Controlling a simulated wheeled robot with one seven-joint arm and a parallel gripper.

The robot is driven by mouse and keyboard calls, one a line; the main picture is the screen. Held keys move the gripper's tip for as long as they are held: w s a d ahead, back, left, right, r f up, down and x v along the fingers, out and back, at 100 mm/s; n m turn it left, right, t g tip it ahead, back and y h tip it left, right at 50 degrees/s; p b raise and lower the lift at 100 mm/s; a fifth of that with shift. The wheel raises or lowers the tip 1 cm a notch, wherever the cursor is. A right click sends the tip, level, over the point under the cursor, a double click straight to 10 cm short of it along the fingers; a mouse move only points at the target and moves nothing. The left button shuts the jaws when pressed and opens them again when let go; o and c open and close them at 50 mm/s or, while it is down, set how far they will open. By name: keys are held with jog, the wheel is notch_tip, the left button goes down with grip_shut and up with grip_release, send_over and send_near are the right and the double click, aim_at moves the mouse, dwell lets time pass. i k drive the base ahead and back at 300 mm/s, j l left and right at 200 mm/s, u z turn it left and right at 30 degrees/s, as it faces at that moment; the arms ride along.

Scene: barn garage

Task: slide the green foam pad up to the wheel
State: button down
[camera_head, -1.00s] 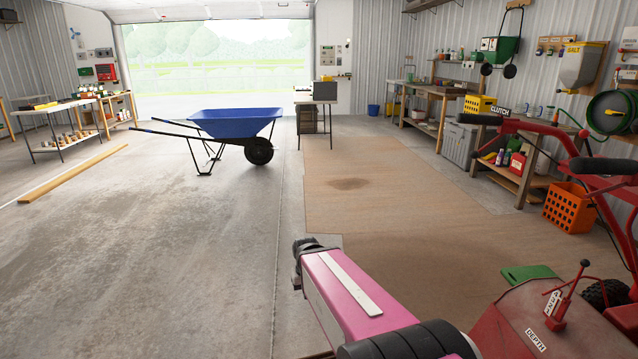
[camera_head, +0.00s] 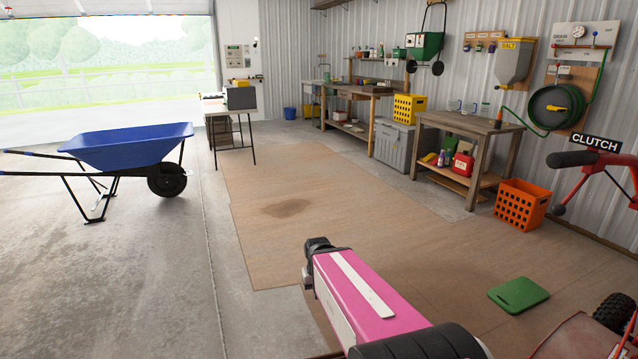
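The green foam pad (camera_head: 519,294) lies flat on the brown floor covering at the lower right, with a handle slot at one end. A black knobby wheel (camera_head: 612,312) of the red machine is at the right edge, partly cut off. The pad lies to its left, with a gap of bare floor between them. The blue wheelbarrow also has a black wheel (camera_head: 166,180), far off to the left. My pink arm reaches in from the bottom, left of the pad.
The red machine (camera_head: 585,338) fills the lower right corner, its handle reaching in at the right edge. An orange crate (camera_head: 521,205) and a wooden workbench (camera_head: 468,124) stand behind the pad. The blue wheelbarrow (camera_head: 128,148) stands at left. The middle floor is clear.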

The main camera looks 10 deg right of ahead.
aim_at(516, 296)
jog(key=i+l+z, duration=0.15)
jog(key=i+z, duration=0.35)
jog(key=i+j+z, duration=0.1)
jog(key=i+z, duration=0.4)
jog(key=i+j+z, duration=0.25)
jog(key=i+z, duration=0.2)
jog(key=i+l+z, duration=0.1)
jog(key=i+z, duration=0.2)
jog(key=i, duration=0.2)
jog(key=i+z, duration=0.25)
jog(key=i, duration=0.2)
jog(key=i+l+u, duration=0.55)
jog(key=l, duration=0.3)
jog(key=k, duration=0.05)
